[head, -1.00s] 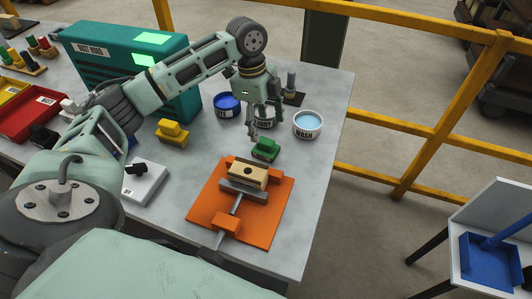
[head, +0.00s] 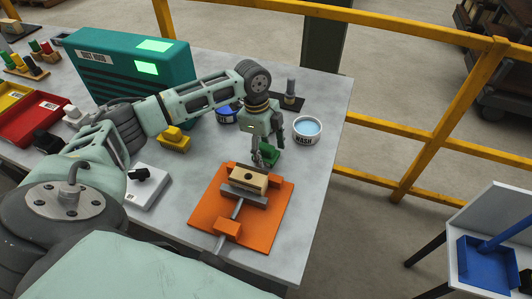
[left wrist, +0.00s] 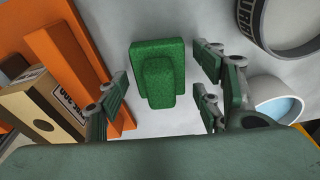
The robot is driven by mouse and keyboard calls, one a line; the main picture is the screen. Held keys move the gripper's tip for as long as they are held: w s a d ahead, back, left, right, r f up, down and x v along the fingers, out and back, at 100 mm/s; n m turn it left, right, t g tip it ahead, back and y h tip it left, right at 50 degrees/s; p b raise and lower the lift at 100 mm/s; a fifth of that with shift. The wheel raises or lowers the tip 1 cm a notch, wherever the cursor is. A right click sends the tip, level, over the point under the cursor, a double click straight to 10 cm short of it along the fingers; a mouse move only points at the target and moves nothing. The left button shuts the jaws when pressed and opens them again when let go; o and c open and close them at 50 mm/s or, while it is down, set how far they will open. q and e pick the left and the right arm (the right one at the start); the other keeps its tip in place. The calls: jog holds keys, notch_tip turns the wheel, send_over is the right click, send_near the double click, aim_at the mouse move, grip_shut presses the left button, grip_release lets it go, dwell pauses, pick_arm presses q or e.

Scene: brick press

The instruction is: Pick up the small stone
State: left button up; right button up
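The green stepped block (head: 270,154), a rough-textured base with a smaller raised part on top, sits on the grey bench behind the orange plate. It looks like the small stone. In the left wrist view the green block (left wrist: 159,72) lies between the spread fingers of my left gripper (left wrist: 161,88), with a gap on both sides. In the head view my left gripper (head: 263,160) is low over the block and partly hides it. It is open and empty. A larger yellow stepped block (head: 174,139) stands further left. My right gripper is not in view.
An orange plate (head: 268,237) with a clamped tan brick (head: 249,179) lies just in front of the green block. A teal box (head: 120,75) stands at the back left.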

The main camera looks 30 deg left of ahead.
aim_at(268, 147)
pick_arm(q)
jog(key=c, duration=1.1)
jog(key=shift+c, duration=0.4)
jog(key=shift+r, duration=0.15)
jog(key=shift+w+r, duration=0.1)
jog(key=shift+r, duration=0.15)
notch_tip(268, 147, up, 4)
jog(key=shift+f+b, duration=0.25)
jog(key=shift+b, duration=0.3)
jog(key=d+r, duration=0.3)
jog(key=d, duration=0.2)
jog(key=s+d+r+b, duration=0.1)
jog(key=d+r, duration=0.2)
jog(key=d, duration=0.3)
jog(key=shift+s+d+r, duration=0.2)
jog(key=shift+d+r, duration=0.1)
jog(key=shift+r, duration=0.1)
jog(key=o, duration=0.8)
jog(key=c, duration=0.4)
